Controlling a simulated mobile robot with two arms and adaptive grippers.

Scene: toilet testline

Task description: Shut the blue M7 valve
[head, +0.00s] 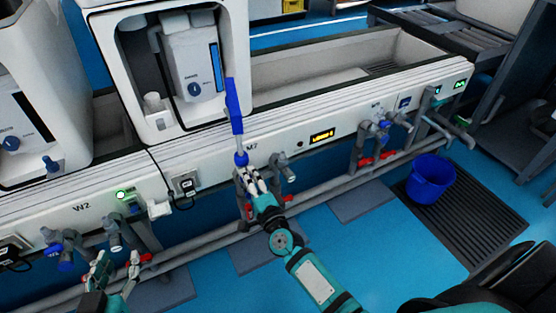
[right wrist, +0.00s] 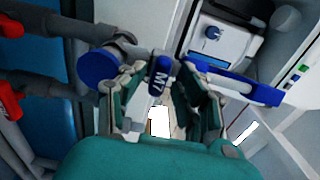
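The M7 valve is on the white testline front, beside the M7 label (head: 251,148). In the right wrist view its round blue cap (right wrist: 97,68) is at left, and a blue-and-grey part marked M7 (right wrist: 160,76) lies between my fingers. My right gripper (head: 250,182) is at the valve and hides much of it; in the wrist view (right wrist: 162,105) its fingers are spread on both sides of the marked part. Firm contact cannot be made out. My left gripper (head: 114,270) is open and empty at the lower left, below the W2 valves.
A long blue piece (head: 232,95) stands upright above the M7 valve, in front of a white housing (head: 103,40). Grey pipes with red handles (head: 365,161) run below the panel. A blue bucket (head: 430,182) stands on a floor grate at right.

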